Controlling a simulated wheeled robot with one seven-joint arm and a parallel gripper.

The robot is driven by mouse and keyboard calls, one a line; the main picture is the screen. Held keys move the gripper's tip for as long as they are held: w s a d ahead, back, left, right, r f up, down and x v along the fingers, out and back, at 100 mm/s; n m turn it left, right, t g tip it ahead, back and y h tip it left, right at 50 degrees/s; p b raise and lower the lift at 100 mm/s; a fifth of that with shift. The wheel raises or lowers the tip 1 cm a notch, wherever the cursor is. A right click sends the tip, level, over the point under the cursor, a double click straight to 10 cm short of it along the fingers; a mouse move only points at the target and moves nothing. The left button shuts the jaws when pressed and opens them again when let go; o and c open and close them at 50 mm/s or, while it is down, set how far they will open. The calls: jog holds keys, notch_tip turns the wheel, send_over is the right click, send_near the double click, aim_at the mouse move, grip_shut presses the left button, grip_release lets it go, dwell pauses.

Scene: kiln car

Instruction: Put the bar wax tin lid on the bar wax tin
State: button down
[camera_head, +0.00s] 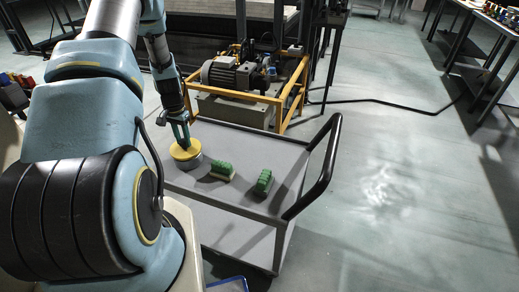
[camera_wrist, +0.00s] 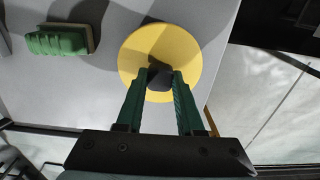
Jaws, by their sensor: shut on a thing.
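The bar wax tin lid (camera_head: 185,149) is a yellow disc with a dark knob in its middle. My gripper (camera_head: 181,140) points down at it and is shut on the knob. In the wrist view the lid (camera_wrist: 137,57) lies across the fingertips, and my gripper (camera_wrist: 160,78) has its two green fingers on either side of the dark knob. The bar wax tin (camera_head: 188,164) is a pale grey round body directly under the lid in the head view, standing on the cart top. The lid hides it in the wrist view. I cannot tell whether lid and tin touch.
A grey cart (camera_head: 235,200) with a black handle (camera_head: 326,170) carries these things. Two green-topped brushes or blocks, one (camera_head: 222,171) and another (camera_head: 264,182), lie right of the tin. A yellow-framed motor unit (camera_head: 240,80) stands behind the cart.

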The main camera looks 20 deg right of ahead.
jog(key=shift+f+b, duration=0.45)
jog(key=shift+f, duration=0.15)
jog(key=shift+c, duration=2.3)
grip_release()
jog(key=shift+r, duration=0.2)
jog(key=shift+r+p, duration=2.35)
jog(key=shift+r, duration=1.5)
